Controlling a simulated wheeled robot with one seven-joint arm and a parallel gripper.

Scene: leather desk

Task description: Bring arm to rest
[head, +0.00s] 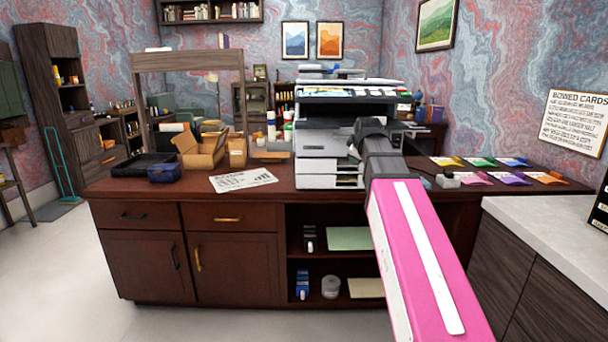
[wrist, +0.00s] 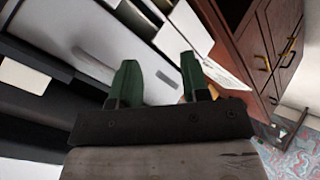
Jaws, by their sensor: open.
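My pink arm reaches from the lower right over the desk (head: 255,198). My gripper (wrist: 158,75) shows in the wrist view with its two green-tipped fingers spread apart and nothing between them. In the head view my dark wrist is in front of the right part of the white and dark printer (head: 318,145); the fingers are hard to make out there. The printer's front and trays (wrist: 75,65) lie close ahead of the fingers in the wrist view. I cannot tell whether the fingers touch it.
A black tray (head: 143,166), a blue box (head: 165,173), an open cardboard box (head: 200,152) and a printed sheet (head: 243,180) lie left of the printer. Several coloured card packets (head: 483,162) lie right. A pale counter (head: 555,225) stands at the right.

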